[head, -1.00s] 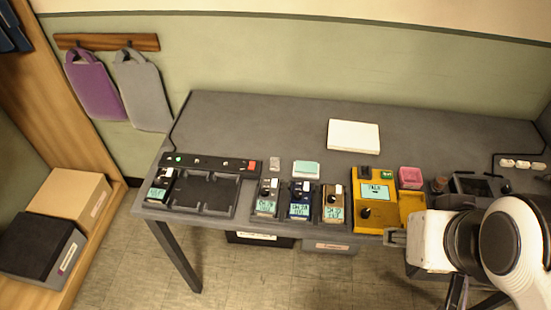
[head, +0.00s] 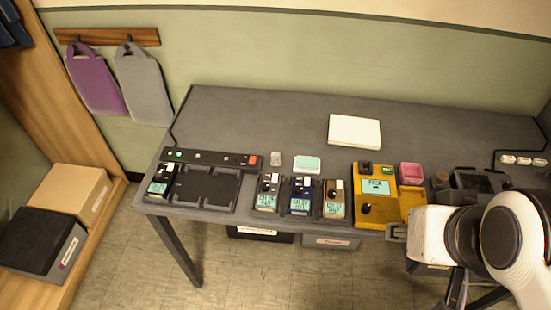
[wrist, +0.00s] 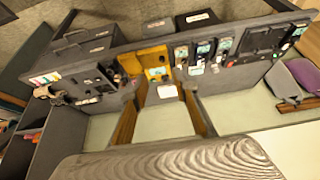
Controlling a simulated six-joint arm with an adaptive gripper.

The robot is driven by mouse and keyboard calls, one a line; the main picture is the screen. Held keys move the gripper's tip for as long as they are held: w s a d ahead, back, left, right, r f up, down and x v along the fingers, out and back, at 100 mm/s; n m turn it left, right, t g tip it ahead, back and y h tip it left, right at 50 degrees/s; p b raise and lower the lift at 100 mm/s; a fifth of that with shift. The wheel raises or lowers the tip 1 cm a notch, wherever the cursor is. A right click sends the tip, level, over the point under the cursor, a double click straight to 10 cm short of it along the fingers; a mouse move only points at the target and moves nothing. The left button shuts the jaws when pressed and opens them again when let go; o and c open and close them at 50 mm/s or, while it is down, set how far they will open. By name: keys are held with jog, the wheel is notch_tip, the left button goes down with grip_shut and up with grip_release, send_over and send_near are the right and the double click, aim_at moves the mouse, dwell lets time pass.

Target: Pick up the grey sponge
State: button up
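A small light-grey block (head: 276,158) lies on the desk behind the row of handheld meters, left of a mint-green pad (head: 307,164). It is the likeliest grey sponge, but too small to be sure. My gripper (head: 394,232) is at the desk's front edge, well to the right of that block and in front of the yellow device (head: 375,192). In the wrist view my gripper (wrist: 163,92) has its two fingers apart, with nothing held between them. I cannot make out the grey block clearly in the wrist view.
Several meters (head: 301,195) stand along the front edge, beside a black charging tray (head: 207,207). A pink block (head: 410,173) sits right of the yellow device. A white flat box (head: 354,130) lies farther back. The back left of the desk is clear.

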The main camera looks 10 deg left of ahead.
jog(key=g, duration=0.1)
send_over(275, 156)
jog(key=s, duration=0.2)
notch_tip(275, 156, down, 21)
jog(key=shift+s+r, duration=0.15)
jog(key=shift+x, duration=1.3)
